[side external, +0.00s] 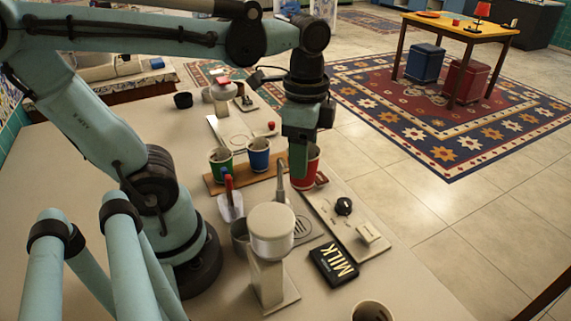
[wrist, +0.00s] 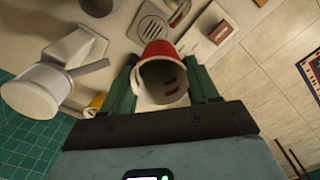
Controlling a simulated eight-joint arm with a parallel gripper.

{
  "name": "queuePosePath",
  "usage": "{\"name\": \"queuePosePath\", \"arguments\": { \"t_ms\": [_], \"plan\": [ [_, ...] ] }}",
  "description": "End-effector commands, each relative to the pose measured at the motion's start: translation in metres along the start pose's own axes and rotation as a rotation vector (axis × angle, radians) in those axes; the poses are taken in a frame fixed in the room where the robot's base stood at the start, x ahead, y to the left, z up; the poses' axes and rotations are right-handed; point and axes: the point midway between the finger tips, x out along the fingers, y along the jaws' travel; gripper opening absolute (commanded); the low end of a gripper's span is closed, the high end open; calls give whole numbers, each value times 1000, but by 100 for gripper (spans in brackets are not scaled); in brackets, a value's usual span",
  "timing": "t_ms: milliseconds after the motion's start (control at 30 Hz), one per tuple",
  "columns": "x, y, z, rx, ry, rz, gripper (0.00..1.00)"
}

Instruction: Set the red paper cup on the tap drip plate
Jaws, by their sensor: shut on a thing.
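The red paper cup (side external: 310,168) is held in my gripper (side external: 299,160), to the right of the wooden board. In the wrist view the red cup (wrist: 158,48) sits between the two green fingers of my gripper (wrist: 163,76), its open mouth towards the camera. The slotted drip plate (side external: 302,228) lies on the counter nearer the camera than the cup, below the grey tap (side external: 282,180). The drip plate (wrist: 151,27) also shows just beyond the cup in the wrist view. I cannot tell how far the cup's base is above the counter.
A green cup (side external: 220,160) and a blue cup (side external: 258,153) stand on the wooden board (side external: 240,175). A white round-topped device (side external: 271,232) stands in front of the tap. A black milk box (side external: 333,263), a panel with a black knob (side external: 344,206) and another cup (side external: 372,311) are close by.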

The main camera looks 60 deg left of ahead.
Motion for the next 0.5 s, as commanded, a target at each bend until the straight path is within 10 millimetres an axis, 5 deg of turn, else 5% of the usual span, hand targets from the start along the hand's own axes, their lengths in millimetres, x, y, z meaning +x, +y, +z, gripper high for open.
{"name": "queuePosePath", "arguments": {
  "t_ms": [267,500],
  "plan": [
    [12,15,4,56,0,0,47],
    [47,15,3,55,0,0,47]
  ]
}}
